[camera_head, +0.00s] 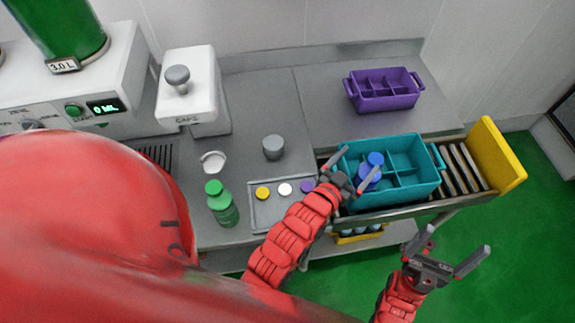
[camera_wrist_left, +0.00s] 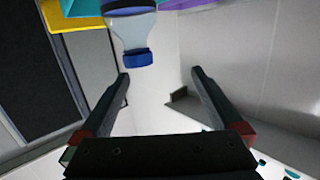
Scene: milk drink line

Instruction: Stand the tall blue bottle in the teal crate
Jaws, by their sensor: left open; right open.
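The tall blue bottle (camera_head: 375,158) stands in the left part of the teal crate (camera_head: 405,193), seemingly upright; its lower part is hidden. In the left wrist view, the bottle (camera_wrist_left: 134,32) has a clear body and a blue cap. It lies beyond the fingertips, apart from both fingers. My left gripper (camera_head: 359,160) is open and empty over the crate's left side, close to the bottle, and partly covers it in the head view. The left wrist view shows the open fingers (camera_wrist_left: 158,75). My right gripper (camera_head: 460,240) is open and empty in front of the crate, over the floor.
A purple crate (camera_head: 383,104) stands behind the teal one. A yellow end plate (camera_head: 497,156) closes the roller track at right. A green bottle (camera_head: 221,212), a grey cylinder (camera_head: 273,147) and a tray of coloured caps (camera_head: 262,218) are at left.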

